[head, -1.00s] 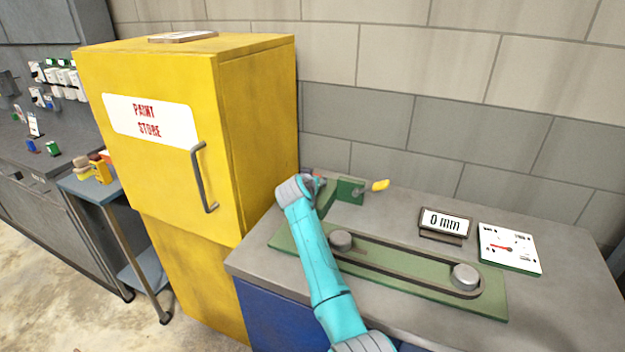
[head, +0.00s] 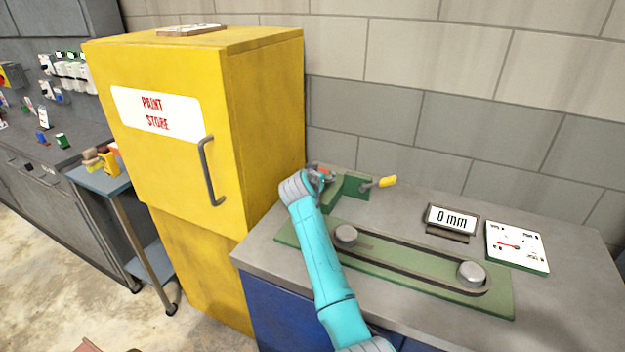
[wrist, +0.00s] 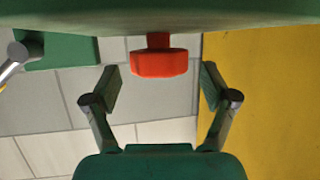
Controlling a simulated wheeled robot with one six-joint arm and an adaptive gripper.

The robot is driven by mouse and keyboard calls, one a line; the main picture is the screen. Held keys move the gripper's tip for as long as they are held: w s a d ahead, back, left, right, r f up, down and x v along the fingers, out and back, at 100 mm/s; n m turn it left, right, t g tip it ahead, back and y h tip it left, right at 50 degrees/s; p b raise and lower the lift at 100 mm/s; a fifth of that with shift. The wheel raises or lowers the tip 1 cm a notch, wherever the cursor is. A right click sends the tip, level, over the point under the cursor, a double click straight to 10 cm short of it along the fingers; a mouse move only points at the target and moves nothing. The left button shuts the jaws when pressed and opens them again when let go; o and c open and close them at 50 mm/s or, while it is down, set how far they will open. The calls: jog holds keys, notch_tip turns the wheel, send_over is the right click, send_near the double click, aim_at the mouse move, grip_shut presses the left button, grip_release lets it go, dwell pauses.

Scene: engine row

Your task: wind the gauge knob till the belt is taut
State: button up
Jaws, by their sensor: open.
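The red knob (wrist: 160,63) is in the wrist view, ahead of and between the fingers, on a short stem. It also shows as a small red patch in the head view (head: 324,171), partly hidden by my wrist. My gripper (wrist: 161,88) is open around the knob's near side, with a gap on both sides. The belt (head: 405,267) runs around two grey pulleys on a green base plate (head: 500,305). The display (head: 451,219) reads 0 mm. A white dial card (head: 517,245) with a red pointer lies to its right.
A yellow-handled lever (head: 387,182) sticks out of the green bracket (head: 355,186) right of the knob. The yellow paint store cabinet (head: 180,190) stands close on the left. The grey wall is behind. The bench's right end is clear.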

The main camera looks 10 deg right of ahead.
jog(key=v, duration=0.9)
jog(key=shift+s, duration=0.35)
jog(key=shift+a, duration=0.15)
